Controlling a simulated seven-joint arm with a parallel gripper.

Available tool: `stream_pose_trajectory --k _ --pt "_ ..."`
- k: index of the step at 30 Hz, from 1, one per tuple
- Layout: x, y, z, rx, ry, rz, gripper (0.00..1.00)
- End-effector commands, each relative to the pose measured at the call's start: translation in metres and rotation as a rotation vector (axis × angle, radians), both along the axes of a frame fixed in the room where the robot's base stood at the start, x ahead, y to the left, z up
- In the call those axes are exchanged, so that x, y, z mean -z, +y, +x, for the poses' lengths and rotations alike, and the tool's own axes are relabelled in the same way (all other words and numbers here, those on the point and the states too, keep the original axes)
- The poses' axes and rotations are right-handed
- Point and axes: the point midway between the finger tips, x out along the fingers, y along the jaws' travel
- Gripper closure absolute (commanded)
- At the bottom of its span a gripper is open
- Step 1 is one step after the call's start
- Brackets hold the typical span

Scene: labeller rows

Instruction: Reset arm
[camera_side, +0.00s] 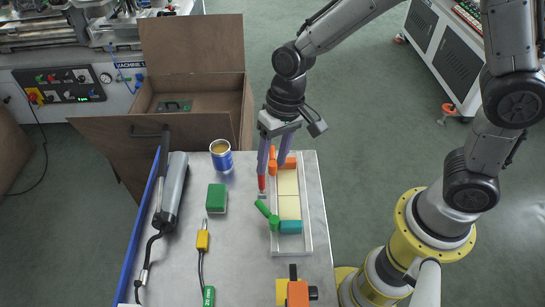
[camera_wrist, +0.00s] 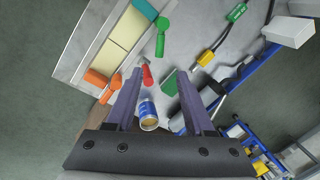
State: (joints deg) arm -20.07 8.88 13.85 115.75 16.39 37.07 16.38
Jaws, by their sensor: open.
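My gripper (camera_side: 272,168) is above the far part of the grey table (camera_side: 240,260), near the tray's far end. Its two fingers are apart, and nothing shows held between them. The wrist view also shows the open gripper (camera_wrist: 158,75). A small red-ended tool (camera_side: 261,184) lies under the left finger in the side view; it also shows in the wrist view (camera_wrist: 147,75). From these views I cannot tell the exact gap between finger and tool. My arm reaches over from the right, bent at several joints.
A pale tray (camera_side: 305,225) holds yellow blocks (camera_side: 289,207), orange pieces (camera_side: 273,160) and a teal piece (camera_side: 291,227). A green tool (camera_side: 267,213) lies at its left edge. A blue can (camera_side: 221,157) and green block (camera_side: 216,198) stand left. An open brown box (camera_side: 190,127) is behind.

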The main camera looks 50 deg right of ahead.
Motion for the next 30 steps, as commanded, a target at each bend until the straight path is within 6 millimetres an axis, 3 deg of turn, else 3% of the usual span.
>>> stream_pose_trajectory --k 5,11,15,21,26,30 --pt "-0.013 -0.008 0.007 0.026 -0.035 0.013 0.47" --pt "-0.083 -0.043 0.007 0.095 -0.208 0.047 0.47" --pt "-0.128 -0.078 -0.019 0.106 -0.33 0.031 0.47" --pt "-0.165 -0.122 -0.078 0.081 -0.473 -0.046 0.47" --pt "-0.168 -0.145 -0.124 0.034 -0.533 -0.131 0.47" --pt "-0.154 -0.157 -0.155 -0.041 -0.516 -0.203 0.47"
